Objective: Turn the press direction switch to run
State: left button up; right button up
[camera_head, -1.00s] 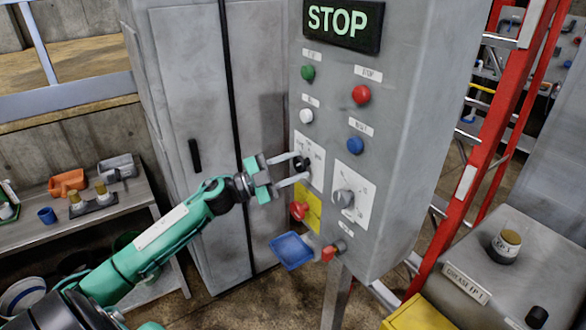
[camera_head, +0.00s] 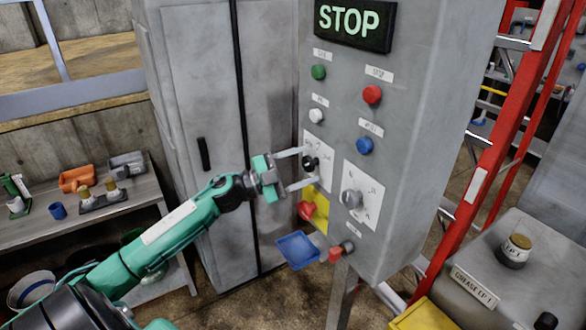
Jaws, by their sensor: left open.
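The control panel (camera_head: 400,130) is a tall grey box with a lit STOP sign (camera_head: 354,23) on top. A black rotary switch (camera_head: 311,163) on a white label plate is on its lower left face. A larger grey rotary knob (camera_head: 351,198) on another white plate is to its lower right. I cannot read the small labels to tell which is the direction switch. My left gripper (camera_head: 302,168) is open, its two pale fingers above and below the black switch, close to the panel. I cannot tell whether they touch it. My right gripper is not in view.
A red mushroom button (camera_head: 306,209) on a yellow plate sits just below the gripper. Green (camera_head: 318,72), white, red and blue (camera_head: 364,146) buttons are above. A blue tray (camera_head: 297,250) is below the panel. A red ladder (camera_head: 480,170) stands right.

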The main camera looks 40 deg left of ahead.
pick_arm(q)
jog(key=shift+s+a+f+b, duration=0.35)
jog(key=shift+s, duration=0.05)
jog(key=b+v, duration=0.4)
jog(key=v, duration=0.8)
jog(key=shift+s+a+b, duration=0.2)
jog(key=shift+s+b, duration=0.05)
jog(key=shift+b, duration=0.05)
jog(key=shift+r, duration=0.15)
